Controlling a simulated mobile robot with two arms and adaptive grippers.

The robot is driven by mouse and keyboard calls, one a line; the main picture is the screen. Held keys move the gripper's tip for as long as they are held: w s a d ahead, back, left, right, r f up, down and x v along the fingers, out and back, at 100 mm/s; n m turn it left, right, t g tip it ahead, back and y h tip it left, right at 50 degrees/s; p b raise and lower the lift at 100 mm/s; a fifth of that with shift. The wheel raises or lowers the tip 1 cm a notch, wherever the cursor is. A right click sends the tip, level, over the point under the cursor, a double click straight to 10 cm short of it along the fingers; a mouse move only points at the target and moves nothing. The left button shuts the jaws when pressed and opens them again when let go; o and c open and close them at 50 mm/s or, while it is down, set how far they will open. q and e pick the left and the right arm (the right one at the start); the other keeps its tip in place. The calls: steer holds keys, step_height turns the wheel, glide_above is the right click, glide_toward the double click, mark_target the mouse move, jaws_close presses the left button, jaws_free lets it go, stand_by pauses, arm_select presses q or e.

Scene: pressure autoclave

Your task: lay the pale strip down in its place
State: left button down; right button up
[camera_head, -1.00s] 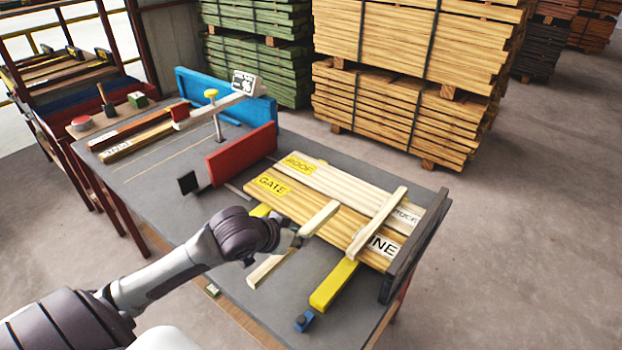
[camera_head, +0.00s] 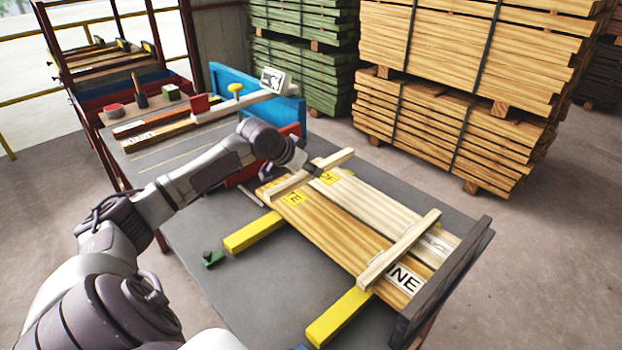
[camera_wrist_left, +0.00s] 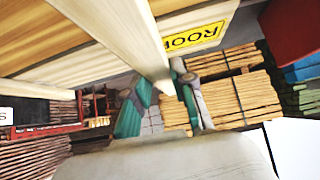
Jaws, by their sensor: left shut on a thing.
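My left gripper (camera_head: 312,169) is shut on a pale strip (camera_head: 338,159) near its middle. The strip lies across the left end of two boards, over or just above them; I cannot tell whether it touches. The pale board (camera_head: 375,203) and the tan board (camera_head: 325,232) lie side by side, with yellow labels partly covered by the strip. A second pale strip (camera_head: 400,248) crosses their right end. In the left wrist view the held strip (camera_wrist_left: 135,40) runs into the jaws, beside the yellow label (camera_wrist_left: 195,38). My right gripper is not in view.
Yellow bars (camera_head: 252,232) and (camera_head: 338,318) stick out from under the boards. A dark stop (camera_head: 445,285) stands at the table's right end. A red block and blue fence (camera_head: 230,85) stand behind my arm. Lumber stacks (camera_head: 450,130) stand beyond the table (camera_head: 240,285).

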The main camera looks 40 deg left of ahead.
arm_select(q)
steer(key=shift+w+a+f, duration=0.5)
steer(key=shift+w+a, duration=0.15)
steer(key=shift+w, duration=0.05)
steer(key=shift+f, duration=0.2)
step_height(320, 180, down, 4)
steer(key=shift+r, duration=0.1)
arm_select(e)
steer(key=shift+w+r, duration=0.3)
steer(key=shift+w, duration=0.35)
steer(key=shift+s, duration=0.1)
arm_select(q)
steer(key=c, duration=1)
jaws_free()
steer(key=shift+f, duration=0.2)
steer(key=shift+r, duration=0.1)
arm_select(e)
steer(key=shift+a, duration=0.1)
